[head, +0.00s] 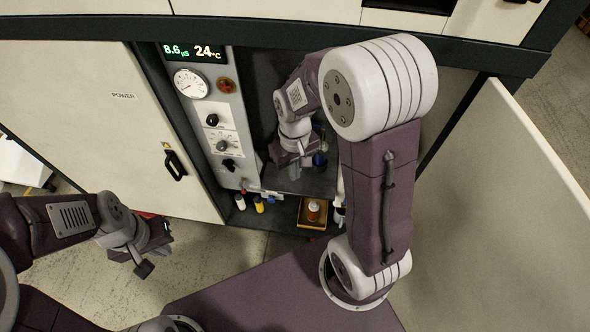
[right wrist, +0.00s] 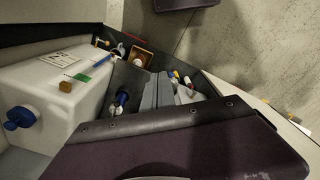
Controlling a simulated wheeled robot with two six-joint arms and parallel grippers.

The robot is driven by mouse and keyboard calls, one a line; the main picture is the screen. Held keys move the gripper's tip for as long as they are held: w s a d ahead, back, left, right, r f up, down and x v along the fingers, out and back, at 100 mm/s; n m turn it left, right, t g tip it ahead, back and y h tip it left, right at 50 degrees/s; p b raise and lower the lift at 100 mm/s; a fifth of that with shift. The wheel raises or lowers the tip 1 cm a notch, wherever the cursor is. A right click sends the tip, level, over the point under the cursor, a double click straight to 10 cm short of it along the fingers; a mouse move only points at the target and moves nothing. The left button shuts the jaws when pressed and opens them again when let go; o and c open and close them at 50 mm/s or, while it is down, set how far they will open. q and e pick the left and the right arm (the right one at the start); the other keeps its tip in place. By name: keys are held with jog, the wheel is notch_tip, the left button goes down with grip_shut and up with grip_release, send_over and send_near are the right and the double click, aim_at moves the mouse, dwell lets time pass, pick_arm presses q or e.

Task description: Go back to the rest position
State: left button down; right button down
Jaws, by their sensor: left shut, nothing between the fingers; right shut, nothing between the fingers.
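My right arm reaches up and into the open cabinet. My right gripper (head: 290,162) is inside, just right of the control panel (head: 212,120), partly hidden by its own wrist. In the right wrist view the right gripper's grey fingers (right wrist: 160,92) are shut and empty. A blue-topped fitting (right wrist: 122,98) is close beside the fingers.
Small bottles (head: 258,203) and a yellow tray (head: 313,214) with an orange bottle sit on the cabinet floor. The floor (head: 200,262) around my left gripper is clear.

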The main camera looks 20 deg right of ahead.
jog(key=s+m+t+p, duration=0.1)
jog(key=s, duration=0.5)
jog(key=shift+s+a+r, duration=0.3)
jog(key=shift+a, duration=0.15)
jog(key=shift+s, duration=0.1)
dwell(0.5)
